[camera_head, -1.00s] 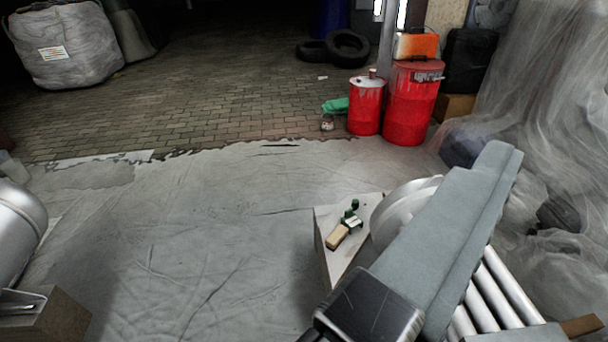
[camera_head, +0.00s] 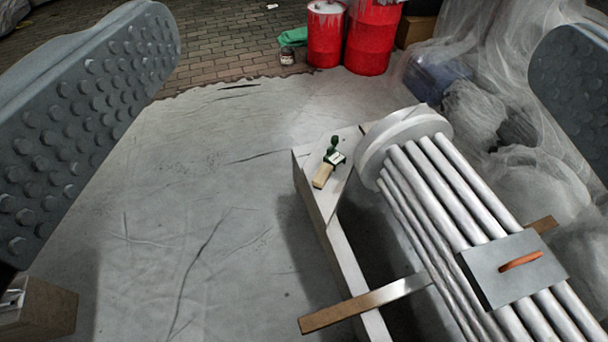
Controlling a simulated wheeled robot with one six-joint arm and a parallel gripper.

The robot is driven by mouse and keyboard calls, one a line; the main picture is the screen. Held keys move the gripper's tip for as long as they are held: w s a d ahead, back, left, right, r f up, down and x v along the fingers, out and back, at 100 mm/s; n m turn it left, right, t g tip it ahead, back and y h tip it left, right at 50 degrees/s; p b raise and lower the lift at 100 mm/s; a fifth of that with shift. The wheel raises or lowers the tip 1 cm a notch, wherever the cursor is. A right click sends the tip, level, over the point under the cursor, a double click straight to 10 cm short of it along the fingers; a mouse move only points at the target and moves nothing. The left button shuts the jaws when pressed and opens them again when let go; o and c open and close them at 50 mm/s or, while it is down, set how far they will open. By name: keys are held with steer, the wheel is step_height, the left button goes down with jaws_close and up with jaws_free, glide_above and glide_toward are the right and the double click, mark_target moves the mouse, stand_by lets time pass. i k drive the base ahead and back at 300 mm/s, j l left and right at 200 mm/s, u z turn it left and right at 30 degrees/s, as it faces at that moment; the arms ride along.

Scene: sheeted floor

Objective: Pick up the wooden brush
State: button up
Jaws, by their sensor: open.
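A small tan wooden piece (camera_head: 322,176), which looks like the wooden brush, lies on a pale narrow ledge (camera_head: 304,160) near the middle of the view. It is too small to make out bristles. A small green item with a pale label (camera_head: 335,157) is right beside its far end. My gripper (camera_head: 360,45) is wide open and empty. One studded grey finger fills the upper left and the other is at the right edge. The wooden piece shows in the gap between them, well beyond and apart from both fingers.
A bundle of pale pipes (camera_head: 450,220) with a round end lies just right of the ledge. A wooden bar (camera_head: 350,308) crosses near it. Red drums (camera_head: 372,38) stand at the back, sheeted heaps (camera_head: 480,115) at the right.

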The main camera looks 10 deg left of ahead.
mark_target(321, 177)
steer(key=i+j+z, duration=0.1)
steer(key=j, duration=0.25)
steer(key=i+j+z, duration=0.1)
steer(key=j, duration=0.25)
steer(key=i+j+z, duration=0.15)
steer(key=j, duration=0.2)
steer(key=i+j+z, duration=0.1)
steer(key=j, duration=0.3)
steer(key=i+j+z, duration=0.1)
steer(key=i+j, duration=0.15)
steer(key=i+j+z, duration=0.15)
steer(key=j, duration=0.25)
steer(key=i, duration=0.1)
